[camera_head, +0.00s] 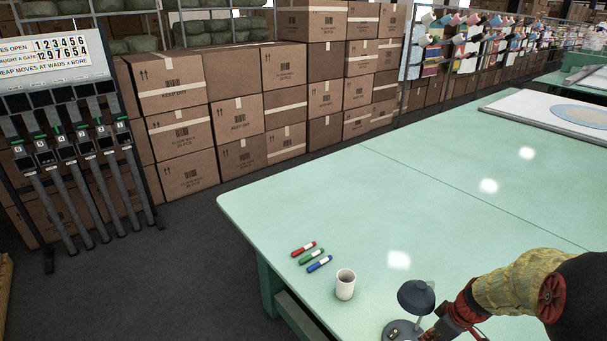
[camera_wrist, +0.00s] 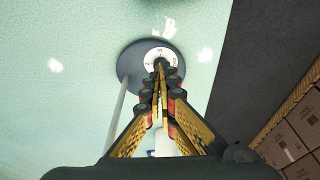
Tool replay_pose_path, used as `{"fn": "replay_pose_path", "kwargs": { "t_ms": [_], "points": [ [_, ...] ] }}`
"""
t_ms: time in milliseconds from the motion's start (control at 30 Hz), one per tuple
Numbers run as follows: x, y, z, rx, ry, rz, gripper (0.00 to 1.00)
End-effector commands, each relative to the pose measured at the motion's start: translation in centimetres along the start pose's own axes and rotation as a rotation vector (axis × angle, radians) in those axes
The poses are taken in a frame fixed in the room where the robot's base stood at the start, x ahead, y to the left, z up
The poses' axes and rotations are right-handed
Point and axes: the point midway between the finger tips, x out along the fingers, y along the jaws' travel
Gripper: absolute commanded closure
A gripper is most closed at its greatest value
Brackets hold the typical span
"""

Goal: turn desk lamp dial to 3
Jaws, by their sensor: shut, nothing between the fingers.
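The desk lamp has a dark blue-grey shade (camera_head: 416,297) and stands on the green table near the bottom of the head view. In the wrist view its round dark base (camera_wrist: 132,66) carries a white dial (camera_wrist: 153,54) with dark marks; I cannot read the setting surely. The lamp's pale stem (camera_wrist: 117,115) rises beside my fingers. My gripper (camera_wrist: 160,68) is shut and empty, with its fingertips over the dial, hiding its middle and lower part. I cannot tell whether they touch it. In the head view my gripper is low beside the lamp base (camera_head: 390,330), partly cut off.
A white mug (camera_head: 345,289) stands left of the lamp. A red marker (camera_head: 303,249), a green marker (camera_head: 312,257) and a blue marker (camera_head: 320,264) lie beyond it. The green table (camera_head: 400,205) is mostly clear. Stacked cartons (camera_head: 238,118) and a lever frame (camera_head: 75,170) stand beyond the table.

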Motion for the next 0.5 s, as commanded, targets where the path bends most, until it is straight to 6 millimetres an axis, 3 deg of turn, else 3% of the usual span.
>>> {"fn": "replay_pose_path", "kwargs": {
  "t_ms": [267,500],
  "points": [
    [0.9,0.1,0.2,-0.018,0.001,0.003,1.0],
    [3.4,0.1,0.8,-0.016,0.001,0.002,1.0]
  ]
}}
